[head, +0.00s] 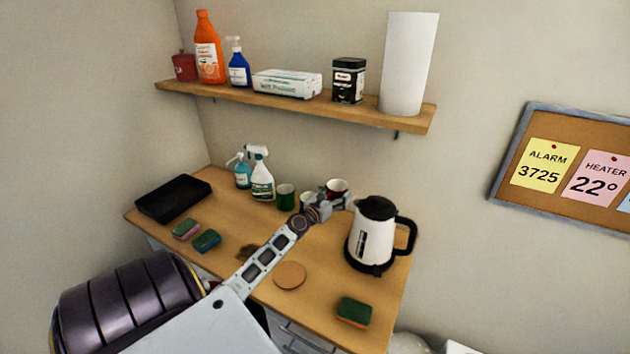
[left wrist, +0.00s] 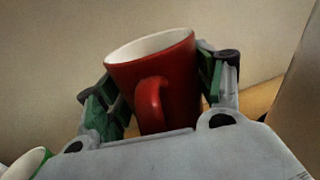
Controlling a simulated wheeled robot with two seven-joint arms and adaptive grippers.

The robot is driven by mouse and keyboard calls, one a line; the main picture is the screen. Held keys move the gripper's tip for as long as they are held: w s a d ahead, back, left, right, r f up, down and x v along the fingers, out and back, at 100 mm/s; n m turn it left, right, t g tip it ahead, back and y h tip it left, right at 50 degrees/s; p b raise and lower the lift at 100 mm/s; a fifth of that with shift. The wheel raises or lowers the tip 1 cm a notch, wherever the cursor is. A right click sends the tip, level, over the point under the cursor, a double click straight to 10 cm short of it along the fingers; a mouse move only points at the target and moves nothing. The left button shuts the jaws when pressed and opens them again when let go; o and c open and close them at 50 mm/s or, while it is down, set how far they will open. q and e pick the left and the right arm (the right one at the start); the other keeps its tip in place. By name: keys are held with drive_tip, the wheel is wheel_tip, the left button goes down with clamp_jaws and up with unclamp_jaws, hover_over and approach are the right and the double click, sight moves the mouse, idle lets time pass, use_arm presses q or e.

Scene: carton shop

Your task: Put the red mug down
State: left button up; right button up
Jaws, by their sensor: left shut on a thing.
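The red mug (head: 337,187) has a white inside and shows above my left gripper (head: 328,202) in the head view, over the back part of the wooden counter (head: 235,282). In the left wrist view the red mug (left wrist: 178,85) sits between the green-padded fingers of my left gripper (left wrist: 160,95), with its handle toward the camera. The gripper is shut on the mug, which looks slightly tilted in that view. Whether its base touches the counter is hidden. My right gripper is not in view.
A green mug (head: 286,197) and a whitish mug (head: 308,201) stand left of my gripper. A kettle (head: 362,245) stands at right. Spray bottles (head: 262,182), a black tray (head: 174,198), sponges (head: 206,241) and a round coaster (head: 290,275) are on the counter. A shelf (head: 290,107) hangs above.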

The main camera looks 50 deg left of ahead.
use_arm(q)
drive_tip(key=shift+f, duration=0.2)
drive_tip(key=shift+s+d+f, duration=0.1)
drive_tip(key=shift+d+f, duration=0.05)
drive_tip(key=shift+f, duration=0.2)
drive_tip(key=shift+s+f+b, duration=0.2)
drive_tip(key=shift+f+b, duration=0.2)
drive_tip(key=shift+f, duration=0.1)
